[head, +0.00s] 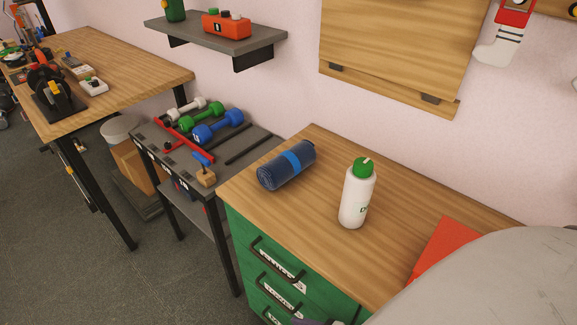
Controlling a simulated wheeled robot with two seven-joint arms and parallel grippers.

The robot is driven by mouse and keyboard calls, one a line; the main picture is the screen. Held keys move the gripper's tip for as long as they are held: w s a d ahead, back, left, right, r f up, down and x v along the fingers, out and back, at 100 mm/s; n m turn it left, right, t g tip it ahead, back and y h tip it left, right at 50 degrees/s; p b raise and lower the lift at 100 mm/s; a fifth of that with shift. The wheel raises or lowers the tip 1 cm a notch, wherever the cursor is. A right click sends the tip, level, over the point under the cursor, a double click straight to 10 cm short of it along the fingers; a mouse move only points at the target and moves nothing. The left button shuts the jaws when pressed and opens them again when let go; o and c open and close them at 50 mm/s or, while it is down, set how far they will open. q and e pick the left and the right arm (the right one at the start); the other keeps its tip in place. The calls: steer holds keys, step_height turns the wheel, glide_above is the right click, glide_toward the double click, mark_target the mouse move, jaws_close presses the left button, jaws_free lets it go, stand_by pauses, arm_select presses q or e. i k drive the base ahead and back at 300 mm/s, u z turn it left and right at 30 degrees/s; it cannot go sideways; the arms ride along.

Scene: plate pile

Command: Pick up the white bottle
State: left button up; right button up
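The white bottle (355,200) with a green cap stands upright on the wooden top of a green drawer cabinet (285,262). It carries a small green mark low on its side. Nothing touches it and all of its near side is visible. Neither my left nor my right gripper can be made out in the head view. A large grey rounded shape fills the lower right corner and hides that part of the cabinet top.
A rolled dark blue mat (280,172) with a lighter band lies left of the bottle. A red flat item (441,244) lies to its right, partly hidden. A lower rack with dumbbells (218,128) stands left of the cabinet. A shelf (215,35) is on the wall.

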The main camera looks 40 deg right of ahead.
mark_target(357, 192)
steer(key=u, duration=1.9)
steer(key=i, duration=0.6)
steer(key=z, duration=4)
